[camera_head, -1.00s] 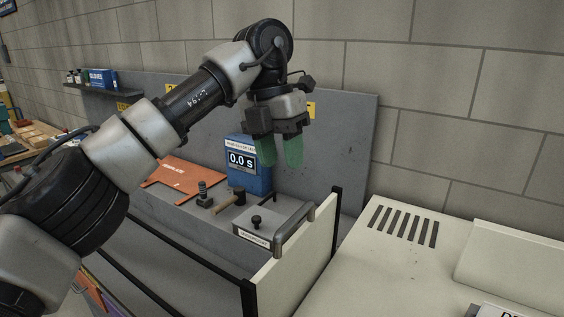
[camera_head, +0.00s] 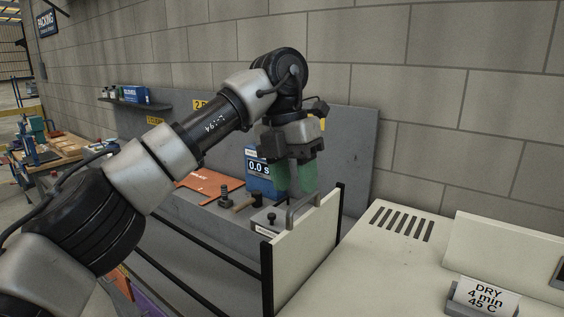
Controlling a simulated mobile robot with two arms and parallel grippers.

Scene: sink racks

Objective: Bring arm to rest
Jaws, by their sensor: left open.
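My left arm comes in from the left, and its gripper (camera_head: 294,178) points down with two green fingers. The fingers are apart with nothing between them. The gripper hangs in front of the blue timer box (camera_head: 257,182), which reads 0.0 s and is partly hidden by it. Below the fingers is a grey metal handle (camera_head: 304,207) beside the cream side panel (camera_head: 318,236). I cannot tell how far the fingertips are above the handle. My right gripper does not show.
An orange plate (camera_head: 205,184), a dark bolt-like piece (camera_head: 226,195) and a hammer (camera_head: 246,202) lie on the grey bench. A cream top with slots (camera_head: 402,223) is at right, with a DRY 4 min 45 C card (camera_head: 486,297). A wooden workbench (camera_head: 62,150) stands far left.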

